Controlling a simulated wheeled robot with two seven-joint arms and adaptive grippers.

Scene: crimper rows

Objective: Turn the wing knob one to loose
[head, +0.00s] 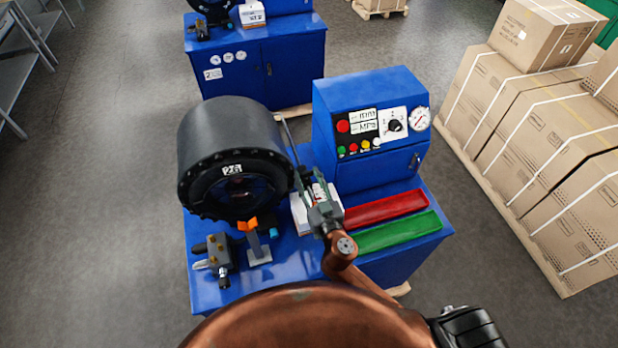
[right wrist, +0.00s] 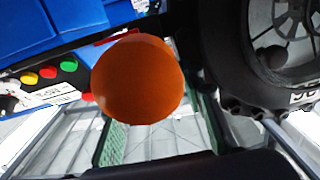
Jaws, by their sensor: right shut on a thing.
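An orange winged piece (head: 248,225), which looks like a wing knob, tops a small grey stand (head: 258,246) at the bench front. A round selector knob (head: 395,125) sits on the control panel. My right gripper (head: 319,190) is right of the orange piece and apart from it, beside the black crimper head (head: 233,160). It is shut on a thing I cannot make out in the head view. In the right wrist view a large round orange thing (right wrist: 137,80) fills the middle, in front of greenish parts. My left gripper is not in view.
Strapped cartons (head: 545,140) stand right. Another blue machine (head: 262,70) is behind.

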